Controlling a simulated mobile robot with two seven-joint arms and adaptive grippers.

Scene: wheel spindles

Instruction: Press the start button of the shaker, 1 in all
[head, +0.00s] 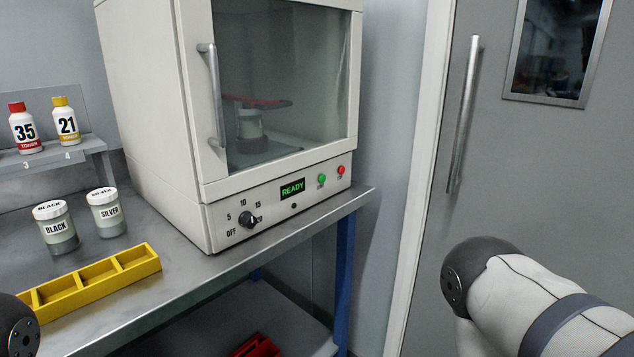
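The shaker (154,100) is a cream cabinet with a glass door on the metal bench, its door shut. Its front panel has a black dial (248,219) with marks OFF, 5, 10 and 15. A display (292,188) on the panel reads READY in green. To its right are a green button (321,180) and a red button (341,170); their small labels are too small to read. A jar (250,124) stands inside under a red clamp (262,103). Parts of my arms show at the lower left and lower right, but neither gripper is in view.
On the bench (190,276) stand a BLACK jar (57,230), a SILVER jar (107,214) and a yellow divided tray (96,283). A grey door (540,170) is at the right.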

